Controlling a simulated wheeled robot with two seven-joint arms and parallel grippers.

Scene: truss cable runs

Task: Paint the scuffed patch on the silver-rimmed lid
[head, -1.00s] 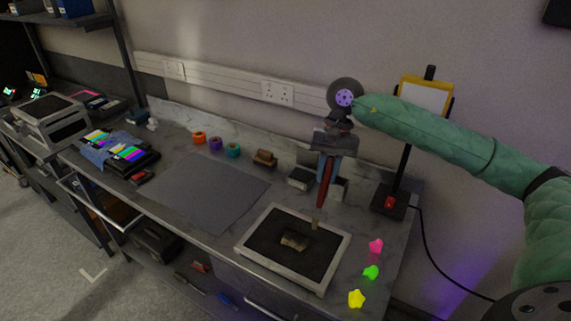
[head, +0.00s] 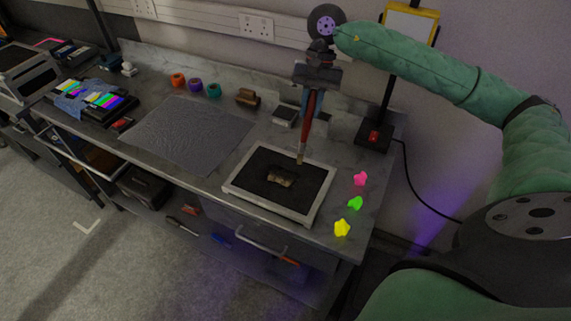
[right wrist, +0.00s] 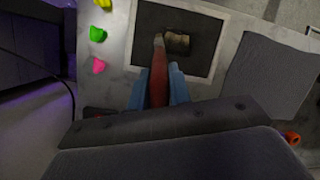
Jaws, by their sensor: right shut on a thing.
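The silver-rimmed lid (head: 318,207) lies flat on the bench, with a dark inner panel. The scuffed patch (head: 281,177) is a pale brownish mark in the middle of that panel; it also shows in the right wrist view (right wrist: 177,42). My right gripper (head: 311,98) is shut on a brush (head: 308,124) with a red handle, bristles down. The tan bristle tip (head: 300,159) is over the lid's far part, up and right of the patch in the head view. In the right wrist view it appears just left of the patch. I cannot tell whether it touches. My left gripper is out of view.
Pink (head: 360,179), green (head: 355,203) and yellow (head: 342,228) pieces lie right of the lid. A grey mat (head: 188,133) lies left. A stand with a dark base (head: 374,134) is behind on the right. Small rolls (head: 195,85) and a brown block (head: 247,97) line the back.

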